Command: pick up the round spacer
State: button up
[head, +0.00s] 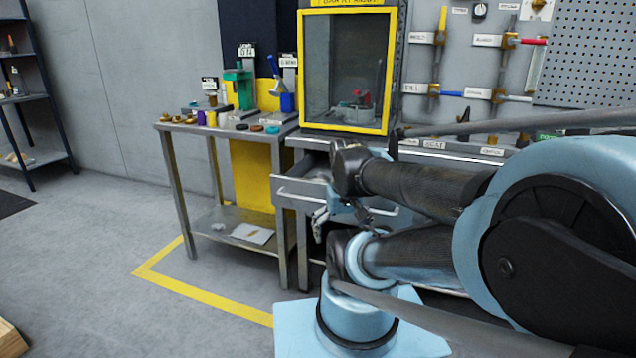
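Several small round pieces lie on the left steel table in the head view. Near its front right edge are a brown disc (257,128), a green disc (272,130) and a dark piece (241,126). I cannot tell which one is the round spacer. My gripper (320,220) hangs low in front of the workbench, below the tabletop and apart from these pieces. It is small and partly hidden by my arm, so its opening is unclear.
A drawer (298,191) stands pulled out from the workbench beside my gripper. A yellow-framed cabinet (386,70) stands on the bench. Green (243,92) and blue (286,100) fixtures stand at the left table's back. The floor (110,240) at left is open.

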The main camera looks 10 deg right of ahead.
aim_at(320, 176)
jog(key=u, duration=0.65)
jog(key=k, duration=1.3)
jog(key=z, duration=0.4)
jog(key=i, duration=1)
jog(key=z, duration=0.05)
